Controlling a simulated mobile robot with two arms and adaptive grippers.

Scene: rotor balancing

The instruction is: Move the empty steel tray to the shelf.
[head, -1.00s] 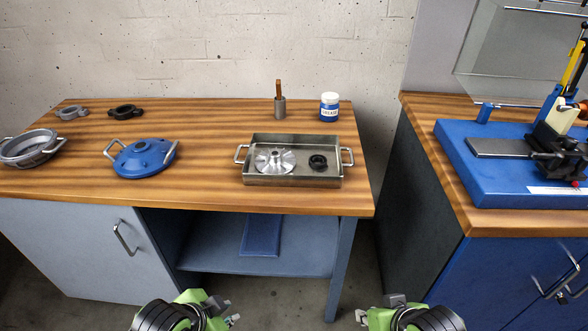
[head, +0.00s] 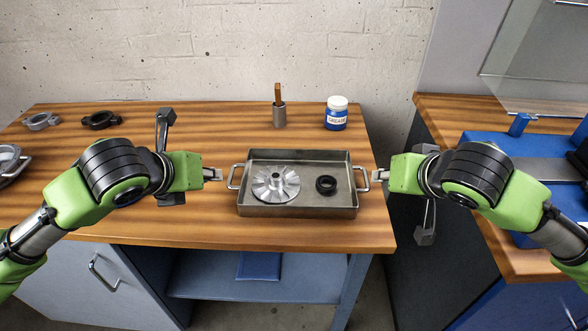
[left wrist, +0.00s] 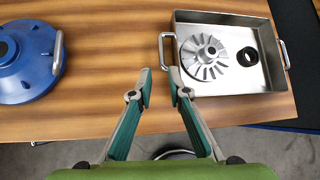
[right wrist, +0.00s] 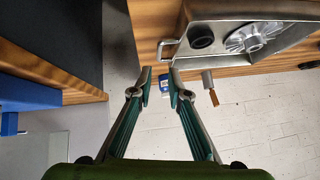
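The steel tray (head: 300,211) sits on the wooden workbench and is not empty. It holds a silver finned rotor (head: 276,184) on its left side and a black ring (head: 326,185) on its right side. My left gripper (head: 218,174) is beside the tray's left handle (head: 235,177), with its fingers apart and nothing between them in the left wrist view (left wrist: 158,80). My right gripper (head: 379,175) is beside the right handle (head: 363,179); its fingers are apart and empty in the right wrist view (right wrist: 159,78). Neither gripper visibly holds a handle.
A shelf (head: 205,278) lies under the bench, with a blue mat (head: 259,265) on it. A grease jar (head: 336,113) and a brush cup (head: 279,115) stand behind the tray. A blue lid (left wrist: 25,62) lies left of it. A gap separates the right-hand cabinet.

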